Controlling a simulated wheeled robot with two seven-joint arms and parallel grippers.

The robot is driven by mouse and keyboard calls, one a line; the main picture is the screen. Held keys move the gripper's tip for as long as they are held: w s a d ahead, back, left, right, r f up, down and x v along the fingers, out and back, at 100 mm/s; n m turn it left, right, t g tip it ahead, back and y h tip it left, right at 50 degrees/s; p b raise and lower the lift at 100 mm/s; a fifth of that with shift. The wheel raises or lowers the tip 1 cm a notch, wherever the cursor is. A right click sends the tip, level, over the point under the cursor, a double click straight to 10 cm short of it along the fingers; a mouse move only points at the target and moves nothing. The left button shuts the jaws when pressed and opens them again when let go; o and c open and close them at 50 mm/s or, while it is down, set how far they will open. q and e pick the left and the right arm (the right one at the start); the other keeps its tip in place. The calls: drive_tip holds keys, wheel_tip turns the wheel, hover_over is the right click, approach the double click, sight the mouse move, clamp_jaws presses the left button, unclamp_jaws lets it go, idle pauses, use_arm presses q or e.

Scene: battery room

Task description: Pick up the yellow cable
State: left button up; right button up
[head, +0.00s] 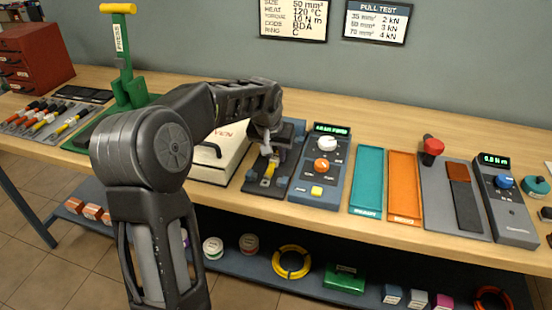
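A short yellow piece (269,172), which may be the yellow cable or part of it, sits in the dark fixture (262,187) on the bench. A coiled yellow ring (291,262), also cable-like, lies on the lower shelf. My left arm comes in from the left and reaches across the bench. My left gripper (267,148) points down over the dark fixture, just above the yellow piece. Its fingers are small and partly hidden, so I cannot tell whether they touch it. My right gripper is not in view.
The white oven (219,160) is left of the fixture, partly behind my arm. A control box (320,165) with knobs stands right of it. Teal (367,180) and orange (404,188) trays lie further right.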

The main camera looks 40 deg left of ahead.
sight(275, 157)
use_arm(q)
clamp_jaws()
drive_tip(key=shift+r, duration=0.1)
idle(0.4)
wheel_tip(275, 157, up, 10)
idle(0.5)
idle(0.7)
